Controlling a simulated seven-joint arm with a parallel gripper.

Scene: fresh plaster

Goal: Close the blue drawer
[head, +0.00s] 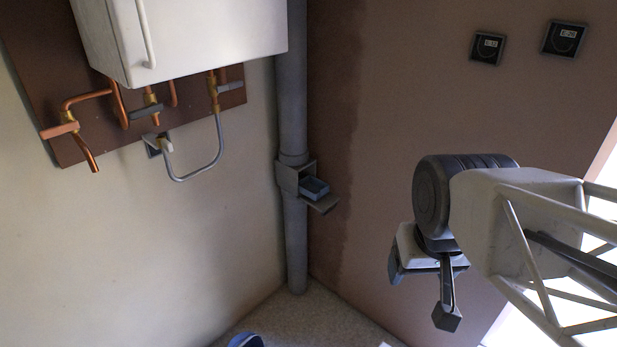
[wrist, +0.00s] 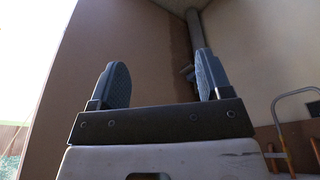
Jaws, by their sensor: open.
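My gripper (head: 420,290) is at the right in the head view, well apart from the drawer and nearer to the camera. In the wrist view my gripper (wrist: 160,82) has its two fingers wide apart with nothing between them. The pipe (wrist: 195,35) shows beyond the right finger; a small dark shape there is too small to make out.
A white boiler (head: 190,35) with copper pipes (head: 85,150) hangs on the left wall. The grey downpipe (head: 291,90) runs down the corner. Two small dark wall boxes (head: 565,38) are at upper right. A blue round thing (head: 246,340) shows at the bottom edge. Space before the drawer looks clear.

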